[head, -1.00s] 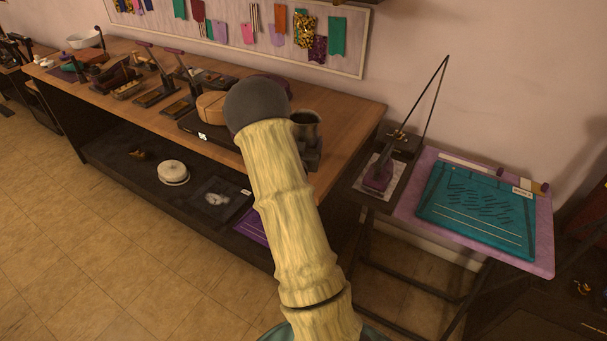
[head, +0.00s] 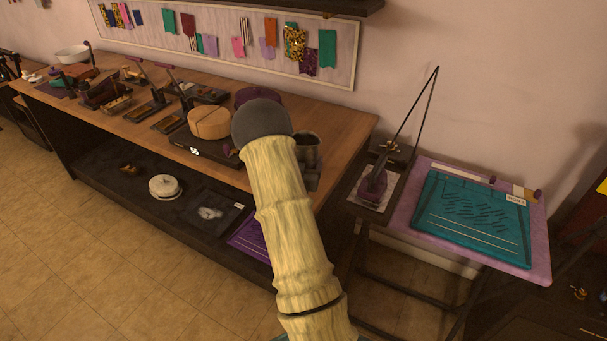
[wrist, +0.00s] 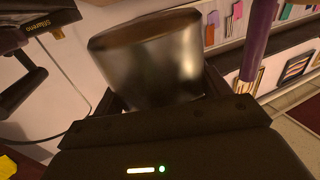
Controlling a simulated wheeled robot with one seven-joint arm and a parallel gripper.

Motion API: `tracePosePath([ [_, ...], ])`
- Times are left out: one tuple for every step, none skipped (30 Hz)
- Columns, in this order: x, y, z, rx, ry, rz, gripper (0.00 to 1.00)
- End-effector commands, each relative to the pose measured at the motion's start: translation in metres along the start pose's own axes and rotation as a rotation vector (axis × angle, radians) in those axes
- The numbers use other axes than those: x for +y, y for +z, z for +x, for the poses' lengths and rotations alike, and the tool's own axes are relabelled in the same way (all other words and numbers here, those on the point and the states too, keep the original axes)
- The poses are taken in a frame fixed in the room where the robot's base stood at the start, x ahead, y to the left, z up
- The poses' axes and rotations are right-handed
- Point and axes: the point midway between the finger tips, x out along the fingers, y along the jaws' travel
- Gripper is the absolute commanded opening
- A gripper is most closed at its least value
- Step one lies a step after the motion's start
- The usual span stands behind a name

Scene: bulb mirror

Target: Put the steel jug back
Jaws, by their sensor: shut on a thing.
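The steel jug (wrist: 150,62) fills the upper middle of the wrist view, its grey metal side blurred and its rim slightly tilted in the picture. My gripper (wrist: 160,98) is shut on it, with dark fingers at either side. In the head view the dark metal jug (head: 307,147) shows just right of the round grey joint of my arm, at the right end of the wooden workbench. My gripper (head: 312,180) is a dark shape below it, partly hidden by my arm. I cannot tell whether the jug touches anything beneath.
The workbench (head: 350,122) carries a round wooden box (head: 209,122) on a dark device and several tools to the left. A dark stand (head: 375,188) and a lilac table with a teal board (head: 470,218) stand right. The bench's lower shelf holds a white round object (head: 165,187).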

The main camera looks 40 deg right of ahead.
Motion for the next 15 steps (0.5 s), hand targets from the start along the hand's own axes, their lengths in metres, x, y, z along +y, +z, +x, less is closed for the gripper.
tracePosePath([
  [-0.001, 0.002, 0.0, 0.003, -0.001, 0.001, 0.38],
  [-0.001, 0.003, 0.0, 0.003, -0.001, 0.001, 0.38],
  [-0.001, 0.003, 0.0, 0.003, -0.001, 0.001, 0.38],
  [-0.001, 0.003, 0.0, 0.003, -0.001, 0.001, 0.38],
  [-0.001, 0.003, 0.0, 0.003, -0.001, 0.001, 0.38],
  [-0.001, 0.003, 0.0, 0.003, -0.001, 0.001, 0.38],
  [-0.001, 0.003, 0.0, 0.003, -0.001, 0.001, 0.38],
  [-0.001, 0.003, 0.0, 0.003, -0.001, 0.001, 0.38],
  [-0.001, 0.003, 0.0, 0.003, -0.001, 0.001, 0.38],
  [-0.001, 0.003, 0.0, 0.003, -0.001, 0.001, 0.38],
  [-0.001, 0.004, 0.0, 0.003, -0.001, 0.001, 0.38],
  [-0.001, 0.006, 0.0, 0.002, -0.001, 0.0, 0.38],
  [-0.001, 0.008, 0.0, 0.002, -0.001, 0.0, 0.38],
  [-0.001, 0.011, 0.0, 0.002, -0.001, 0.0, 0.38],
  [-0.001, 0.015, 0.0, 0.001, -0.001, -0.001, 0.38],
])
